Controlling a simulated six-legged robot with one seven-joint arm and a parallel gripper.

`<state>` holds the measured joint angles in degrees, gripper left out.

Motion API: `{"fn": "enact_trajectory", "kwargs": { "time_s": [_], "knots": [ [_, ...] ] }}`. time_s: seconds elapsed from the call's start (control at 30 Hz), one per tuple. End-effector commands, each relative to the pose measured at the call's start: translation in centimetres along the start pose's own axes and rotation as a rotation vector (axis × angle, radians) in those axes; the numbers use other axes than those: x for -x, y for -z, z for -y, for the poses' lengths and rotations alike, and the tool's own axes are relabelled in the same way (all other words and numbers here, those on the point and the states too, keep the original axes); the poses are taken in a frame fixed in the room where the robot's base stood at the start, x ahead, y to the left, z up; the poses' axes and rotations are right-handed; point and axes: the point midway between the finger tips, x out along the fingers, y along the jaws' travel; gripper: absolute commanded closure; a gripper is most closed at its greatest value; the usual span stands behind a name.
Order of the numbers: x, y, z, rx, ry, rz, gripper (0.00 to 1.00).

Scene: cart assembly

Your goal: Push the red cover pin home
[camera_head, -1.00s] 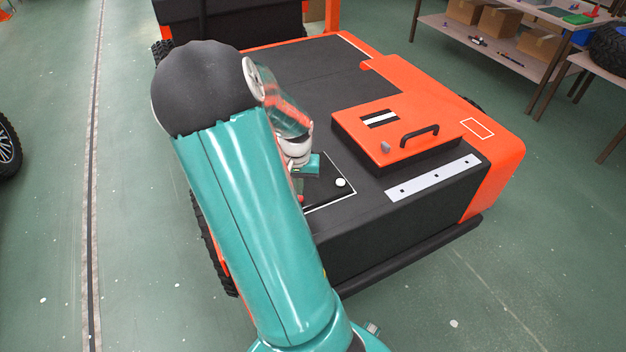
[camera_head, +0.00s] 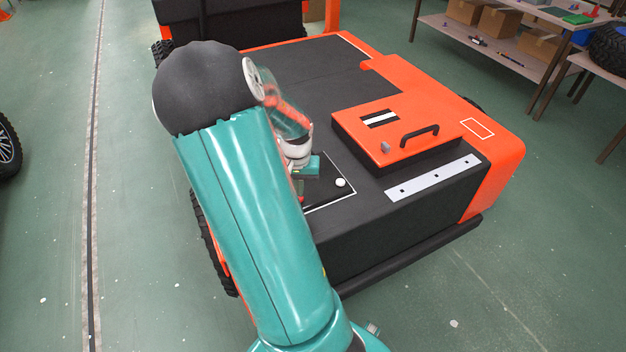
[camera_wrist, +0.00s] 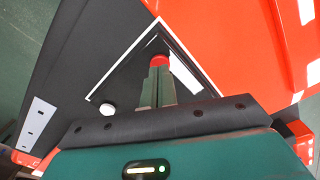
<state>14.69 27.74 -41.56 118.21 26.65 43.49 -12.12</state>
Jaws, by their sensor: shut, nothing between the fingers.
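The red cover pin (camera_wrist: 160,60) shows in the wrist view as a small red top just beyond my fingertips. My gripper (camera_wrist: 157,72) is shut and empty, with its tips at or against the pin; I cannot tell whether they touch. The pin is at the dark cover plate (camera_wrist: 128,82), which has a white outline. How deep the pin sits is hidden by my fingers. In the head view my gripper (camera_head: 303,190) is over the left part of the dark plate (camera_head: 325,190), mostly behind my arm, and the pin cannot be made out there.
A white knob (camera_head: 340,183) stands on the plate right of my gripper. An orange lid (camera_head: 410,145) with a black handle (camera_head: 420,135) and a pale strip with holes (camera_head: 433,178) lie further right on the cart. Shelves (camera_head: 490,45) stand at the back right.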

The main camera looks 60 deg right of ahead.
Motion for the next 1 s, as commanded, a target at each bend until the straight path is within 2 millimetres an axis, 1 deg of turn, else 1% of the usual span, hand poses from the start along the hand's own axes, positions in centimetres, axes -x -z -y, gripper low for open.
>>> {"fn": "enact_trajectory", "kwargs": {
  "time_s": [0.87,1.0],
  "knots": [
    [-1.6,0.0,0.0,0.0,0.0,0.001,1.0],
    [-1.3,0.0,0.0,0.0,0.001,-0.001,1.0]
  ]
}}
